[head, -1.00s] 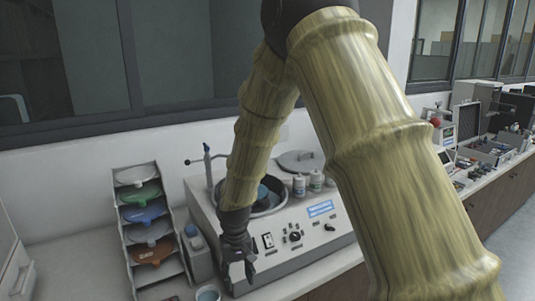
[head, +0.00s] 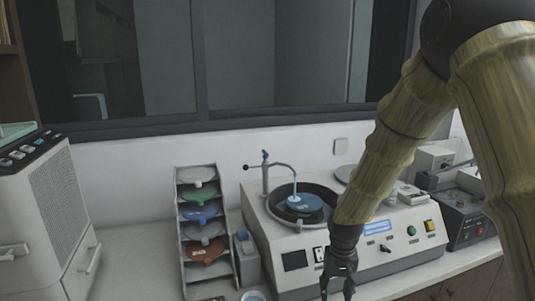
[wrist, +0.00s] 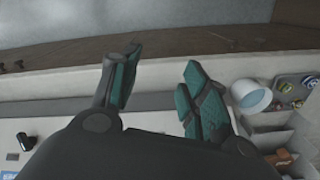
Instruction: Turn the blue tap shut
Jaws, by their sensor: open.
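The blue tap (head: 265,155) is the small blue piece on top of the grey upright post at the back left of the white grinding machine (head: 290,243). A curved spout runs from the post over a blue disc (head: 304,203) in the machine's round bowl. A pale stream or end piece shows under the spout; I cannot tell which. My gripper (head: 338,290) is low in front of the machine, below and to the right of the tap, well apart from it. In the wrist view my gripper (wrist: 155,90) is open with nothing between its fingers. The tap is not visible there.
A rack of coloured discs (head: 207,281) and a grey container (head: 246,258) stand left of the machine. A round cup (head: 253,296) sits near the front; a white cup shows in the wrist view (wrist: 250,96). A large white unit (head: 50,215) stands far left.

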